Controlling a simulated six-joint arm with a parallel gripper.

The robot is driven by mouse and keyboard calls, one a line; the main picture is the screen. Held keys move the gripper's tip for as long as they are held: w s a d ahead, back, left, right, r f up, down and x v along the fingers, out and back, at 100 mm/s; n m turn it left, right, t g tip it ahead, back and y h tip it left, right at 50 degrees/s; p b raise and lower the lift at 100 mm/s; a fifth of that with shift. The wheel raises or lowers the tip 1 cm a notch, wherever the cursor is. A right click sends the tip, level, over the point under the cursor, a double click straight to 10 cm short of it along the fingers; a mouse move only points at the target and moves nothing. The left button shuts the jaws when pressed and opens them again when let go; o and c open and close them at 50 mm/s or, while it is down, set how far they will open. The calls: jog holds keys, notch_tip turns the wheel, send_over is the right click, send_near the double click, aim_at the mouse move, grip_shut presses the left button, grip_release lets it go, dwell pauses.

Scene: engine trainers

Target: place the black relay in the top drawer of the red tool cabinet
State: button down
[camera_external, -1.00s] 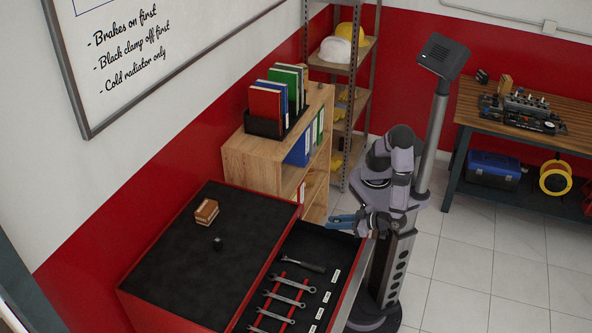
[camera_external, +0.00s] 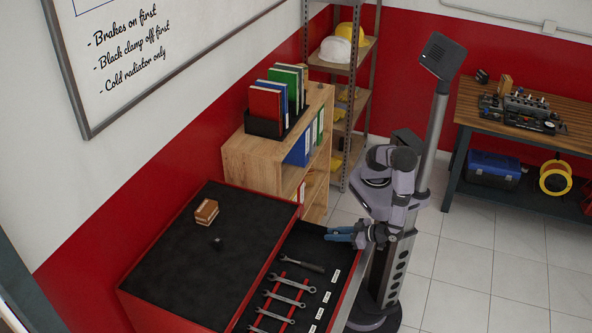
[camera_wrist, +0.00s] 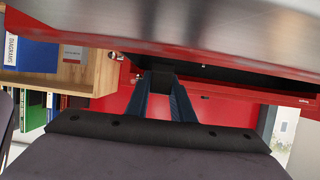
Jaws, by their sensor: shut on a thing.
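My gripper (camera_external: 329,234) has blue fingers and points left at the far end of the open top drawer (camera_external: 345,262) of the red tool cabinet (camera_external: 160,311). In the wrist view the fingers of my gripper (camera_wrist: 160,84) are shut on a dark block, the black relay (camera_wrist: 161,77), at their tips. The relay is too small to make out in the external view. The drawer holds several wrenches (camera_external: 290,283) and a dark-handled tool (camera_external: 303,263) on a black liner. Whether the fingertips are over the drawer or beside its edge is hard to tell.
A brown block (camera_external: 206,212) and a small black object (camera_external: 217,243) sit on the cabinet's black top. A wooden shelf (camera_external: 250,157) with binders stands just behind the cabinet. A grey metal surface (camera_wrist: 210,30) fills the top of the wrist view, close to the fingers.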

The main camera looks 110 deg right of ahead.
notch_tip(320, 180, down, 3)
jog(key=shift+f, duration=0.25)
jog(key=shift+f, duration=0.45)
